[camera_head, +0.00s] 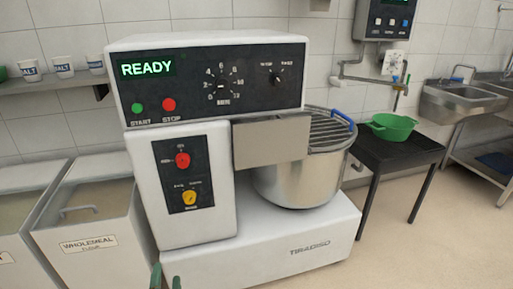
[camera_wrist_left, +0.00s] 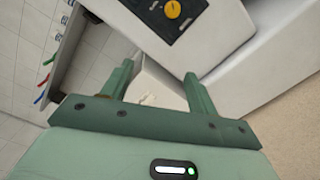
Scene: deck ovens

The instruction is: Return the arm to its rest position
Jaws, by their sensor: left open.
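My left gripper (camera_head: 166,280) shows at the bottom edge of the head view, with only its green fingertips in sight in front of the mixer's base. In the left wrist view my left gripper (camera_wrist_left: 159,88) has its two green fingers wide apart, with nothing held between them. A white flour bin is seen beyond the gap. The white dough mixer (camera_head: 190,60) stands ahead, its display reading READY. The mixer's yellow knob (camera_wrist_left: 172,9) shows at the top of the left wrist view. My right gripper is in neither view.
A steel mixing bowl (camera_head: 300,184) sits on the mixer under a wire guard (camera_head: 328,132). A wholemeal flour bin (camera_head: 100,218) stands close on the left. A green bowl (camera_head: 392,127) rests on a black table (camera_head: 385,156) at the right. Open floor lies at the lower right.

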